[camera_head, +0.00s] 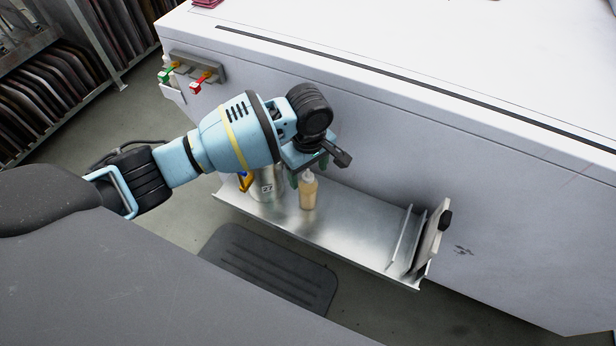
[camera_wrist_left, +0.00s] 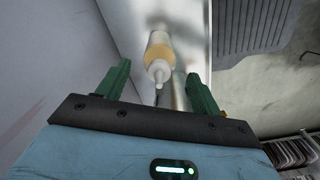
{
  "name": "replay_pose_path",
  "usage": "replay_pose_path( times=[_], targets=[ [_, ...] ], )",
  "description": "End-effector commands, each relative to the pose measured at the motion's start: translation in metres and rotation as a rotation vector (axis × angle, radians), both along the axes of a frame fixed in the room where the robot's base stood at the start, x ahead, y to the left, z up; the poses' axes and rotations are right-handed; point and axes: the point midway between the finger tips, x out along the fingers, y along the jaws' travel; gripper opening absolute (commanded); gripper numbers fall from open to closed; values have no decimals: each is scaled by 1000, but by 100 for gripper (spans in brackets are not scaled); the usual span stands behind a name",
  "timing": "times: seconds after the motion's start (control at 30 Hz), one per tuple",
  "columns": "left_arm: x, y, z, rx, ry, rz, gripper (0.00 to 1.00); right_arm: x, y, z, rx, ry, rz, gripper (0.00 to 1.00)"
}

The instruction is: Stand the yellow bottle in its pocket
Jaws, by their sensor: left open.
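The yellow bottle (camera_head: 308,190) has a pale nozzle top and stands upright on the metal shelf tray (camera_head: 345,235) on the side of the white bench. It also shows in the left wrist view (camera_wrist_left: 159,54), with its nozzle pointing toward my gripper. My left gripper (camera_wrist_left: 160,88) is open above the bottle, with its green fingers on either side of the nozzle and apart from it. In the head view the gripper (camera_head: 306,172) is partly hidden behind its own wrist. The bottle's pocket cannot be made out. My right gripper is not in view.
A silver can (camera_head: 268,186) marked 27 stands left of the bottle. Flat plates (camera_head: 428,238) stand at the tray's right end. Green and red nozzles (camera_head: 197,82) hang on a bracket at the bench's left. A dark mat (camera_head: 268,268) lies on the floor.

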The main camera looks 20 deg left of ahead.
Motion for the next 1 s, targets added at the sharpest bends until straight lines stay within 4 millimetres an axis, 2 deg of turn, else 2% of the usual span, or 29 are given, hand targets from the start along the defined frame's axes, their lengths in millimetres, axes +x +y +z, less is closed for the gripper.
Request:
replay_pose_path(
  times=[0.03,0.2,0.4,0.6,1.0],
  targets=[
    [1,0,14,-2,-4,-1,66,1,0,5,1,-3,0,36],
    [0,-1,45,-2,-4,-1,66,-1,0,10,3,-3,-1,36],
    [0,-1,67,-1,0,-2,66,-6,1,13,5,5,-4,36],
    [0,0,73,0,1,-1,66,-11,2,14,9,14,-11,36],
    [-1,-1,71,-4,1,-4,66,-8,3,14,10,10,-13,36]
  ],
)
